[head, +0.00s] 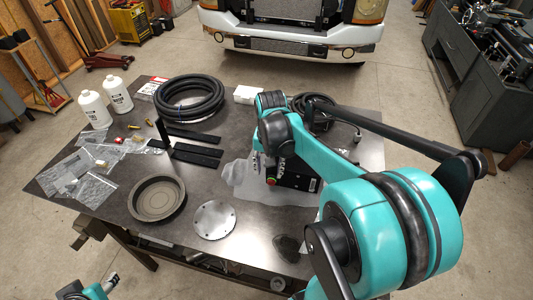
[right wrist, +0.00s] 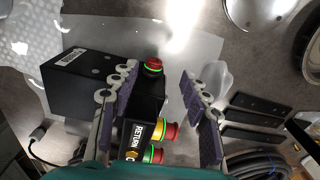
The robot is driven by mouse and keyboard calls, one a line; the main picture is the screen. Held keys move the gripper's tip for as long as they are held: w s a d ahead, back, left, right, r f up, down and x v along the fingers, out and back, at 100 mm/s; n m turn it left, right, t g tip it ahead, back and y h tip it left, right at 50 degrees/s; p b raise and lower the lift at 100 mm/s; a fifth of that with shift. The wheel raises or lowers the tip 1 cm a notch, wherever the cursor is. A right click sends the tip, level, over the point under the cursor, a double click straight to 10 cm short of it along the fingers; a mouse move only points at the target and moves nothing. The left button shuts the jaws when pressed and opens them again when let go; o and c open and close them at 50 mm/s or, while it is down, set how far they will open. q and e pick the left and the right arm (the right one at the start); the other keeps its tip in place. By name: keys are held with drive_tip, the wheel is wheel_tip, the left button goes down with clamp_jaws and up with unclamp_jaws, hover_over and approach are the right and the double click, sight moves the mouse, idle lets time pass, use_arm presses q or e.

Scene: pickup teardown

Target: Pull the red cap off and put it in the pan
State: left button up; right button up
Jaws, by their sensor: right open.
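A black box (head: 298,178) lies on the table in front of my right arm, with a red cap (head: 271,182) on its near end. In the right wrist view that red cap (right wrist: 152,65), with a green ring under it, stands on the box (right wrist: 75,82). Two more red caps (right wrist: 169,132) (right wrist: 153,154) sit lower, by a "RETURN" label. My right gripper (right wrist: 157,76) is open, its fingers on either side of the upper cap and apart from it. The round dark pan (head: 157,200) is empty, left of the box. Part of my left arm shows at bottom left.
A silver disc (head: 214,220) lies between pan and box. Black flat bars (head: 195,152) and a coiled hose (head: 190,97) lie behind. Plastic bags (head: 70,172) and white bottles (head: 95,108) are at left. Clear sheeting (head: 240,180) lies around the box.

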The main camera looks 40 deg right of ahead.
sight(271, 181)
drive_tip(key=shift+w+d+f+m, duration=0.1)
drive_tip(key=shift+w+d+m, duration=0.2)
drive_tip(key=shift+d, duration=0.3)
drive_tip(key=shift+d+f, duration=0.1)
drive_tip(key=shift+f, duration=0.1)
use_arm(q)
drive_tip(key=shift+w+f+b, duration=0.2)
drive_tip(key=shift+f+b, duration=0.9)
drive_tip(key=shift+b, duration=0.15)
use_arm(e)
wheel_tip(271, 181, down, 8)
drive_tip(key=shift+r, duration=0.25)
drive_tip(key=shift+c, duration=0.2)
clamp_jaws()
